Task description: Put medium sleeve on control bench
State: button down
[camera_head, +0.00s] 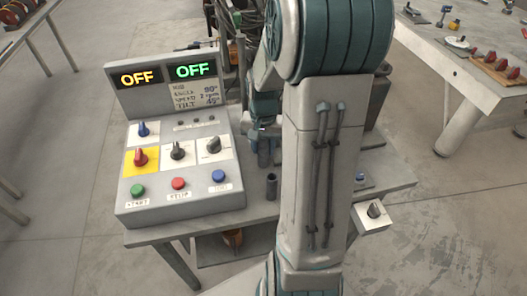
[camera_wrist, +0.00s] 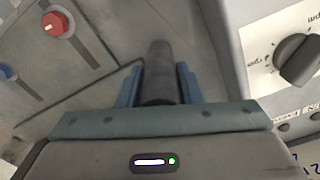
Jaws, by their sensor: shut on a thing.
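A dark grey cylindrical sleeve (camera_wrist: 158,72) is between the two blue fingers of my gripper (camera_wrist: 158,88) in the wrist view. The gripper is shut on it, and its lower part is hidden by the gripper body. The control bench (camera_head: 158,234) carries a grey control box (camera_head: 190,200). I cannot tell the sleeve sizes for certain.
The box has knobs, buttons and two OFF displays (camera_head: 168,73). A small knob box (camera_head: 374,212) is at the bench's right. Another table (camera_head: 470,85) stands back right.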

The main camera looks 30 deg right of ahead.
jog(key=shift+f, duration=1.25)
jog(key=shift+f, duration=0.1)
jog(key=c, duration=1)
grip_release()
notch_tip(320, 180, up, 12)
jog(key=shift+r, duration=0.1)
jog(key=s+a+r+n+t, duration=0.1)
jog(key=s+a+n, duration=0.1)
jog(key=s+a, duration=0.2)
jog(key=s+a+r+n+t, duration=0.1)
jog(key=s+a+n, duration=0.2)
jog(key=s+a, duration=0.1)
jog(key=s+a+n, duration=0.2)
jog(key=s+a, duration=0.2)
jog(key=shift+s+a+r+n+t, duration=0.2)
jog(key=shift+a+r+n+t, duration=0.1)
jog(key=shift+a+r+t, duration=0.1)
